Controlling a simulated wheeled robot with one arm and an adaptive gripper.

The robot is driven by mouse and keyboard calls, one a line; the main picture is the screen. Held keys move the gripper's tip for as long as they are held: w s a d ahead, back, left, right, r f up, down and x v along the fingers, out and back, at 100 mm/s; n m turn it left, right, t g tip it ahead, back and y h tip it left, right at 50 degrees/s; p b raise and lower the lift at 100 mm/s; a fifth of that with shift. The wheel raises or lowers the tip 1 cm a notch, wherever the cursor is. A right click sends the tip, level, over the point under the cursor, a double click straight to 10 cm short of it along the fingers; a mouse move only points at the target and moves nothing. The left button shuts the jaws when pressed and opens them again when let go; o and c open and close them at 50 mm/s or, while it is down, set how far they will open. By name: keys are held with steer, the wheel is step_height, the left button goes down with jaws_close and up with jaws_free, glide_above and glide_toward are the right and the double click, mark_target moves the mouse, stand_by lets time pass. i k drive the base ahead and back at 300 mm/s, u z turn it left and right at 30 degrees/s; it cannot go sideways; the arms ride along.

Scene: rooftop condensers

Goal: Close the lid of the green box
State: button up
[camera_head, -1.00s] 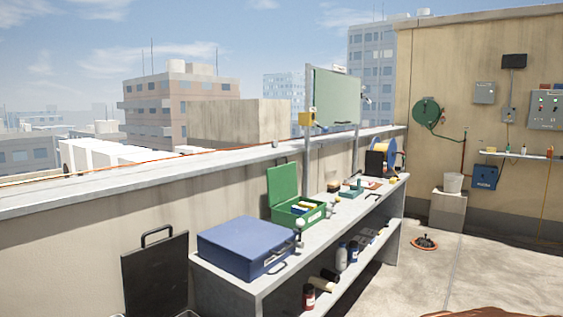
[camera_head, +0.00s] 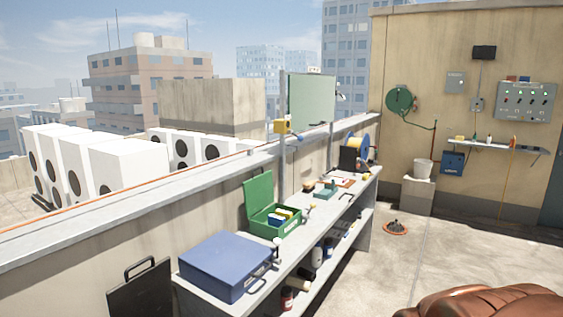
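The green box (camera_head: 279,227) stands on the grey bench along the parapet wall, behind a closed blue case. Its green lid (camera_head: 258,198) is open and stands upright at the box's back left side. Yellow, white and dark items show inside the box. My gripper is not in view.
The blue case (camera_head: 226,264) sits on the near end of the bench (camera_head: 315,228). A black panel with a handle (camera_head: 141,291) leans at the lower left. A brown rounded thing (camera_head: 480,303) is at the lower right. The floor (camera_head: 400,262) right of the bench is mostly clear.

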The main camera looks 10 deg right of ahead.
mark_target(258, 191)
steer(key=z, duration=0.85)
steer(key=i, duration=3.35)
steer(key=u, duration=3.3)
steer(key=i, duration=0.55)
steer(key=u, duration=0.05)
